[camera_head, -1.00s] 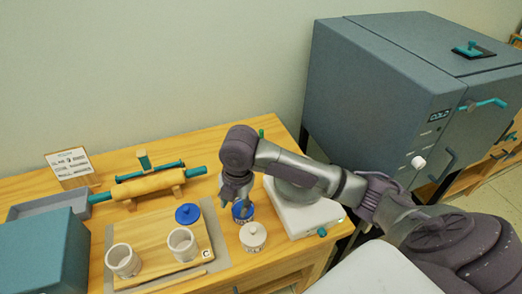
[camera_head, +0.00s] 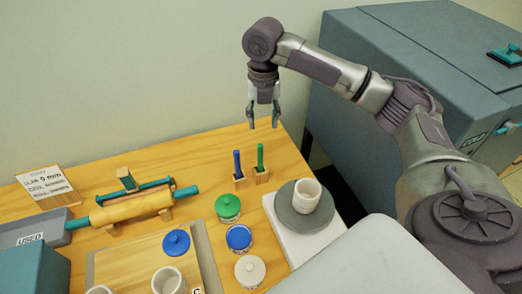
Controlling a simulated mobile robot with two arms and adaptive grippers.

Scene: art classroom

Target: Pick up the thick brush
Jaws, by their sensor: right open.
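Two upright brush-like sticks stand in small wooden holders on the table, a blue one (camera_head: 237,162) on the left and a green one (camera_head: 260,156) on the right. I cannot tell which is thicker; their lower ends are hidden in the holders. My right gripper (camera_head: 264,122) hangs with its fingers pointing down, open and empty. In the picture it is just above the green stick and apart from both. My left gripper is not in view.
Green (camera_head: 228,207), blue (camera_head: 239,238) and white (camera_head: 249,271) lidded jars stand in front of the sticks. A grey wheel (camera_head: 296,213) carries a white cup (camera_head: 307,195). A rolling pin (camera_head: 130,210) lies left. A large grey kiln (camera_head: 400,75) stands right.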

